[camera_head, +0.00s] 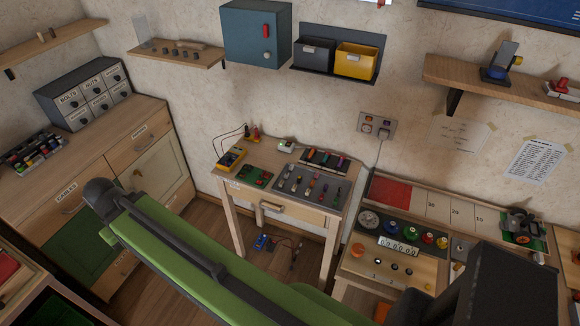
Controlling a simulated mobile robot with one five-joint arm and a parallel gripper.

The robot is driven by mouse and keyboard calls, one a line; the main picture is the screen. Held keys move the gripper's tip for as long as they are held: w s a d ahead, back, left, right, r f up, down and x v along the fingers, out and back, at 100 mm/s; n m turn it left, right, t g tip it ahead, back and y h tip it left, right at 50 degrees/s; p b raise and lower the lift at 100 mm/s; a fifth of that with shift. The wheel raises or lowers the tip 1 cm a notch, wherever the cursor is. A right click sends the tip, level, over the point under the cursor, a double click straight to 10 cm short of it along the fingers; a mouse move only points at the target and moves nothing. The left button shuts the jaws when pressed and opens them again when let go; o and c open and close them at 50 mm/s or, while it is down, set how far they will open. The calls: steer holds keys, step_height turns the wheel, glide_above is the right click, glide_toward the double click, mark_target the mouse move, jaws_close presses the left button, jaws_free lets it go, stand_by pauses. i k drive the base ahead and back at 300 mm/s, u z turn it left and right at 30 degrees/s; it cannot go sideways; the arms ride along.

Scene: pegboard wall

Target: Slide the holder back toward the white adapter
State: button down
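A small wooden table stands in the middle of the head view. A dark holder (325,161) with several coloured tools in a row lies at its back right. A small white block, which looks like the white adapter (286,146), sits at the back edge to the left of the holder, with a short gap between them. A phone-like stand (501,66) on the right wall shelf could also be called a holder; I cannot tell which is meant. My green arm crosses the foreground from bottom right to left. Its dark joint shows at the left, but no gripper fingers are visible.
The table also carries a yellow multimeter (232,158), a green board (257,178) and a grey mat with several small tools (311,187). A wall outlet (377,125) is behind. A panel bench (415,230) stands right, a drawer cabinet (88,92) left.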

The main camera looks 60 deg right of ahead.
mark_target(249, 174)
steer(key=z, duration=0.35)
steer(key=i, duration=1)
steer(key=u, duration=0.05)
